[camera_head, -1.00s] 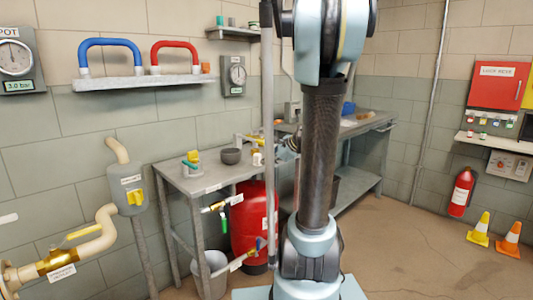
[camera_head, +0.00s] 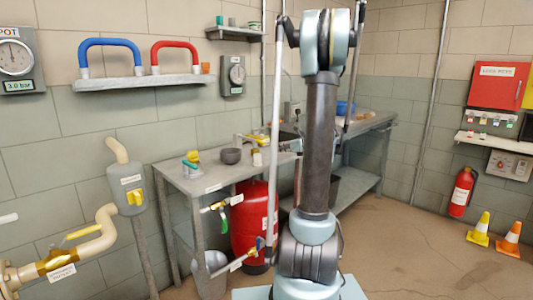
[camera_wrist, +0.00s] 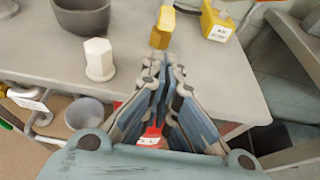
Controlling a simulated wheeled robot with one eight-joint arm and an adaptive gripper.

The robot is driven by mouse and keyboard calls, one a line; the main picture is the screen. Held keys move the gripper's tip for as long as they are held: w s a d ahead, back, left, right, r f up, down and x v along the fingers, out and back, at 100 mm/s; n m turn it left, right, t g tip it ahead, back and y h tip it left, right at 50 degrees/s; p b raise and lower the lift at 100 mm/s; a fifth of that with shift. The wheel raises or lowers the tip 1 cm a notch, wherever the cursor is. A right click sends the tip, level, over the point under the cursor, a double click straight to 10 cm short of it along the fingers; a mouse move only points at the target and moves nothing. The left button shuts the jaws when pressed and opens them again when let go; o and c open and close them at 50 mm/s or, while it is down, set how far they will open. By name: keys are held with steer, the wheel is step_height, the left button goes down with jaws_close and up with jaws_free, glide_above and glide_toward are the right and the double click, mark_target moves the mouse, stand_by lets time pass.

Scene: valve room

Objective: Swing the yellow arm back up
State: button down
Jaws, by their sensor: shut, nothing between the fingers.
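In the wrist view, a yellow bar-like part (camera_wrist: 162,25) stands just beyond the fingertips, over the grey bench. It may be the yellow arm. My gripper (camera_wrist: 163,62) is shut and empty, with its tips close below that part; I cannot tell whether they touch. A yellow block with a white label (camera_wrist: 217,22) is just right of it. In the head view, a yellow lever-like piece (camera_head: 248,138) shows at the bench's back edge, partly hidden by my arm. Another yellow lever (camera_head: 83,231) lies along the pipe at lower left.
On the bench (camera_head: 208,184) are a dark bowl (camera_head: 231,156) and, in the wrist view, a white hexagonal piece (camera_wrist: 99,60). A red tank (camera_head: 250,215) and a grey bucket (camera_head: 210,270) stand below. Floor is clear before the cones (camera_head: 479,228).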

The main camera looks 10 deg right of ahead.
steer(key=x, duration=1)
